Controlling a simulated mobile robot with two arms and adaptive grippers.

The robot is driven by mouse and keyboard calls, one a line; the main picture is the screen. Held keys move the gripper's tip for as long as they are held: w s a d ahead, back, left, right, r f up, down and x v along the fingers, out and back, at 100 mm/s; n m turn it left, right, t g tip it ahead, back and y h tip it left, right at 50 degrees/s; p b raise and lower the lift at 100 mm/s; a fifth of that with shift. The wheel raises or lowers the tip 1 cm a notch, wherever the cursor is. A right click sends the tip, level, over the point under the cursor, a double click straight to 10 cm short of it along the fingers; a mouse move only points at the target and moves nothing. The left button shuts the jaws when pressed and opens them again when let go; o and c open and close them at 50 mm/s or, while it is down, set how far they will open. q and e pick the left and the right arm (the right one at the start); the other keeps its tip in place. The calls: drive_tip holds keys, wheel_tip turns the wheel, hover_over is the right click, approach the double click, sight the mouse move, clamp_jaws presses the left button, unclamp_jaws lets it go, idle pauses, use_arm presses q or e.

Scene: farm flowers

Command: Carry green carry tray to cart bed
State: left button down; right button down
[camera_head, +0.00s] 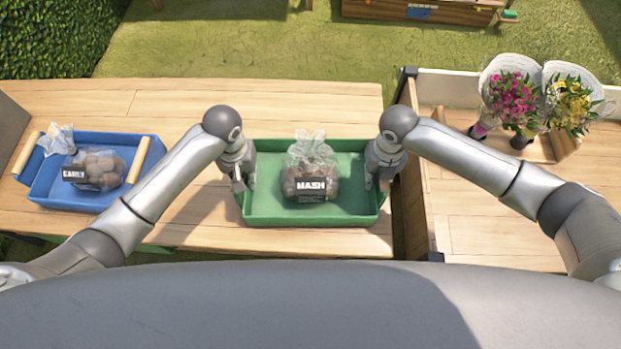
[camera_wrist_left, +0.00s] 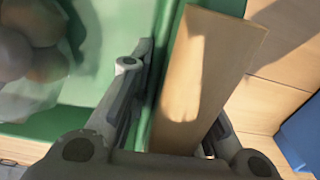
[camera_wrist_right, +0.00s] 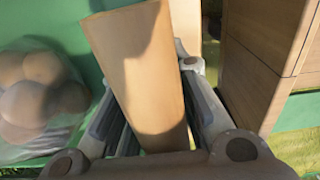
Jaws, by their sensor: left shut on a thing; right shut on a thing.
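The green carry tray (camera_head: 270,212) is at the middle of the head view, over the right end of the wooden table. A clear bag of potatoes labelled MASH (camera_head: 310,178) sits in it. My left gripper (camera_head: 240,180) is shut on the tray's left wooden handle (camera_wrist_left: 200,75), which lies between its fingers in the left wrist view. My right gripper (camera_head: 378,178) is shut on the tray's right wooden handle (camera_wrist_right: 142,75). The cart bed (camera_head: 480,215) is a planked wooden surface to the right of the tray. I cannot tell whether the tray touches the table.
A blue tray (camera_head: 75,200) with a bag labelled EARLY (camera_head: 100,170) stands left on the table (camera_head: 190,100). The cart's upright side wall (camera_head: 415,200) stands between tray and bed. Bouquets (camera_head: 515,100) stand at the bed's back; its front is clear.

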use_arm(q)
drive_tip(key=shift+w+r, duration=0.1)
drive_tip(key=shift+r, duration=0.05)
use_arm(e)
drive_tip(key=shift+w+r, duration=0.1)
drive_tip(key=shift+r, duration=0.05)
